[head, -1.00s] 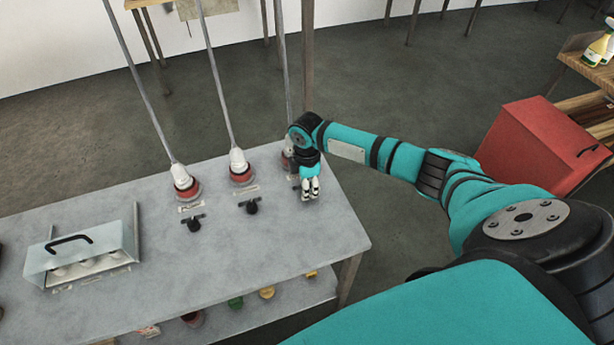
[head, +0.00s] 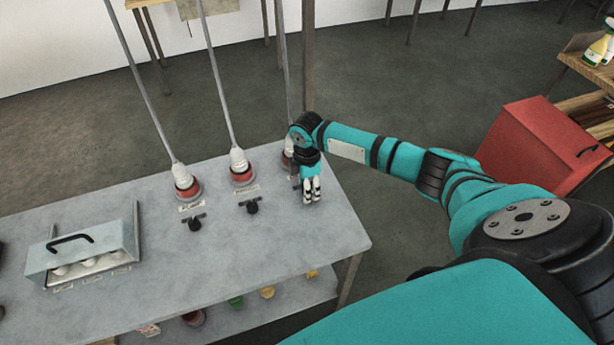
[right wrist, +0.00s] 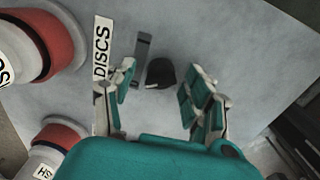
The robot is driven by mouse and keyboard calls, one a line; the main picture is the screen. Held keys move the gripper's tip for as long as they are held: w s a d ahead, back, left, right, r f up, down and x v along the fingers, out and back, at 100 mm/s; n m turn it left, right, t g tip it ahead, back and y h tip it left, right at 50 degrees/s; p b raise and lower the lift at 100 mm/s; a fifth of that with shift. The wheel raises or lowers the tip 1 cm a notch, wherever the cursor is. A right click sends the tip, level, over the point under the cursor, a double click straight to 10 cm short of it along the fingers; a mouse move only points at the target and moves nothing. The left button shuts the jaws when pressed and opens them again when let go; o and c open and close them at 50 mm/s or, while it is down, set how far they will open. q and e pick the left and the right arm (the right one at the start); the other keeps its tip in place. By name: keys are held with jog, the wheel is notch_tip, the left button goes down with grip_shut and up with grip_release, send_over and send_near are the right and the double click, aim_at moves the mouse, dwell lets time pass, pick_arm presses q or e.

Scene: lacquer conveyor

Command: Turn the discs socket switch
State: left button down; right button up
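The discs switch shows in the right wrist view as a black round knob (right wrist: 160,72) with a dark bar (right wrist: 143,48) beside it. The white DISCS label (right wrist: 102,47) lies to its left. My right gripper (right wrist: 160,90) is open, with its fingers apart on either side of the knob; I cannot tell whether they touch it. In the head view my right gripper (head: 312,194) points down at the table's right part and hides most of the switch. The rightmost red-and-white plug (head: 287,160) is partly hidden behind my wrist. My left gripper is not in view.
Two more plugs with cables (head: 186,183) (head: 241,168) stand on the grey table (head: 290,240), with black switches (head: 194,223) (head: 252,206) in front. A metal box with a handle (head: 80,255) stands left. A red cabinet (head: 540,150) is at right.

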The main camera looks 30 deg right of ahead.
notch_tip(320, 180, up, 12)
dwell(0.6)
jog(key=shift+f, duration=0.1)
